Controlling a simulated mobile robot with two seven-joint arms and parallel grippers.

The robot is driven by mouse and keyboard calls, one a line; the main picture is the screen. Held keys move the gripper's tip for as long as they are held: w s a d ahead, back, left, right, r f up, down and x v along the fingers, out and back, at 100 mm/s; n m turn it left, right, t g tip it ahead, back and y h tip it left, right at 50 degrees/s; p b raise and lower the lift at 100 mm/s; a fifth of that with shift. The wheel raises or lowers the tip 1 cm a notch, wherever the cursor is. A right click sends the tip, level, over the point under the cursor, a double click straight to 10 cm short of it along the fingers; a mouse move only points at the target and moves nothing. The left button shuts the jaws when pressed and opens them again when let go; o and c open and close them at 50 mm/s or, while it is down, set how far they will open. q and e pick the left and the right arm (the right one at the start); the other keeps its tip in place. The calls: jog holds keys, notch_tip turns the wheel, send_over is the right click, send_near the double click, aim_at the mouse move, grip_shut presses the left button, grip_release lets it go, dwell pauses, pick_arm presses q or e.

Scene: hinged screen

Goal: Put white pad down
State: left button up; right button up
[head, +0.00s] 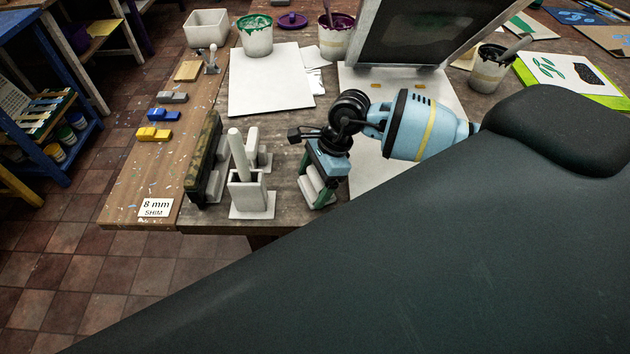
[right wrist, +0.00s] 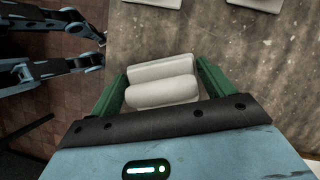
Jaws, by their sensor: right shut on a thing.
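My right gripper (head: 322,183) points down near the table's front edge, with green fingers shut on the white pad (head: 309,190). In the right wrist view the pad (right wrist: 162,84) shows as two rounded white bars between the green fingers (right wrist: 160,88). It is at or just above the tabletop; I cannot tell whether it touches. My left gripper is not in the head view. Black and light-blue links, likely of my left gripper (right wrist: 102,50), show at the left of the right wrist view; whether it is open is unclear.
Left of the pad stand a white holder with an upright rod (head: 248,196) and a camouflage-patterned upright strip (head: 204,160). A label reading 8 mm SHIM (head: 155,208) lies on the wood. Blue and yellow blocks (head: 155,133), paint pots (head: 256,40) and a framed screen (head: 410,35) stand farther back.

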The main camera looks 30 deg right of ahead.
jog(key=shift+f, duration=0.15)
jog(key=o, duration=0.8)
jog(key=shift+r, duration=0.25)
jog(key=v, duration=1.2)
jog(key=shift+b, duration=0.4)
jog(key=shift+a+f, duration=0.1)
